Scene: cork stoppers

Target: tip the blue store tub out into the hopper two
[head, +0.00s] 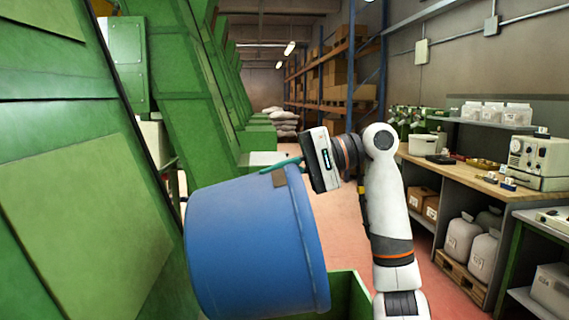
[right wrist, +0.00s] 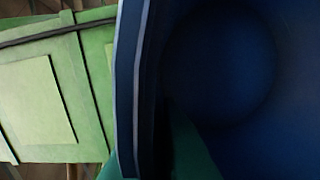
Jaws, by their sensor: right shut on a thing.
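My right gripper (head: 284,167) is shut on the tub's rim at the top. In the right wrist view the rim (right wrist: 128,85) stands between the green fingers, and the tub's dark inside (right wrist: 220,65) fills the right. No stoppers can be made out in it. A green open-topped bin edge (head: 352,292) shows below and right of the tub; its label is not visible. My left gripper is not in view.
Tall green machinery (head: 85,190) stands close at the left. A wooden workbench (head: 455,175) with instruments runs along the right, with white jugs (head: 462,238) beneath. The reddish aisle floor (head: 345,215) is open behind my right arm, leading to shelving (head: 335,75).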

